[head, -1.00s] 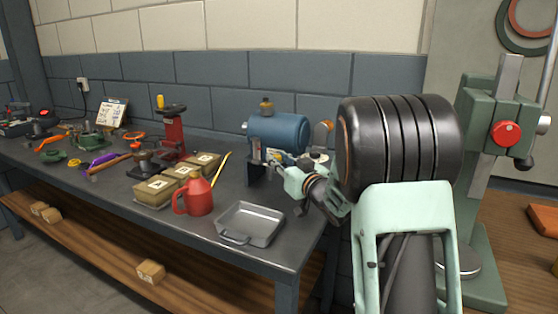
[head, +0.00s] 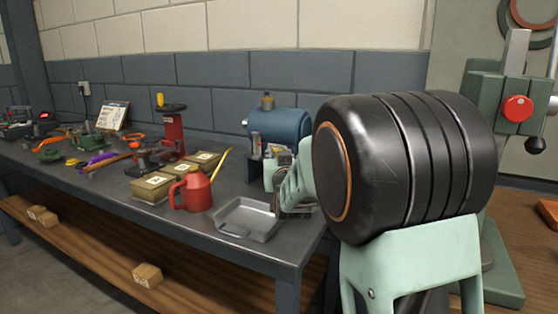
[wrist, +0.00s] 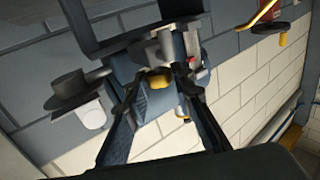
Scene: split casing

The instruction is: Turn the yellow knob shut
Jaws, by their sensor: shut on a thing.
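The yellow knob (wrist: 158,81) shows in the wrist view between the two dark fingers of my gripper (wrist: 155,80), at the front of a blue-grey body. My gripper is shut on it. The blue tank (head: 282,126) stands on the far right of the bench, with a small brass-coloured cap (head: 267,102) on top. In the head view the knob and my fingertips are hidden or too small to make out, behind my pale green wrist links.
A grey metal tray (head: 246,220), a red oil can (head: 192,191) and several labelled boxes (head: 155,187) sit left of my arm. A red press (head: 170,130) stands behind them. A green drill stand (head: 505,100) is at the right.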

